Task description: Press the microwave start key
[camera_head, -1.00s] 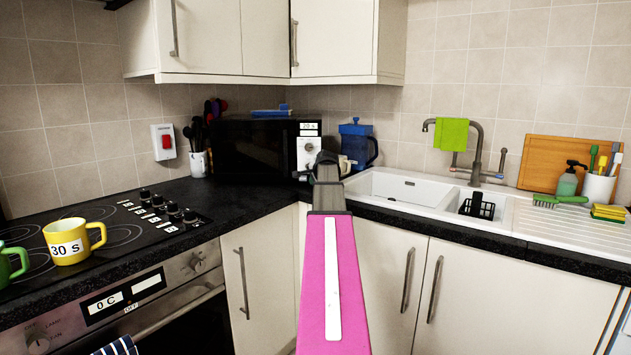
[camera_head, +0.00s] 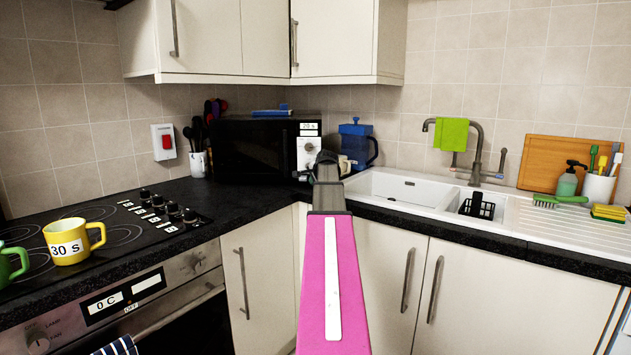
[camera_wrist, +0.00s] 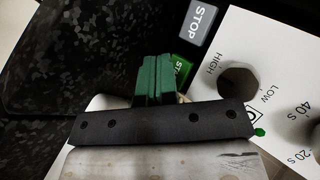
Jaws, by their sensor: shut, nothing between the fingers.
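The black microwave (camera_head: 250,148) stands in the counter's back corner, with a white control panel (camera_head: 309,152) on its right side. In the wrist view the green start key (camera_wrist: 182,66) is partly hidden behind my gripper (camera_wrist: 153,62). The green fingers are closed together and empty, with their tips at the key's left edge; I cannot tell whether they touch it. The grey STOP key (camera_wrist: 199,20) lies above the start key. In the head view my gripper (camera_head: 327,157) is small, at the panel's lower right, mostly hidden by my arm.
A dial knob (camera_wrist: 239,80) protrudes right of the start key. A blue jug (camera_head: 355,143) stands right of the microwave, and a utensil pot (camera_head: 198,164) left. A yellow mug (camera_head: 66,241) sits on the hob. The white sink (camera_head: 400,188) is to the right.

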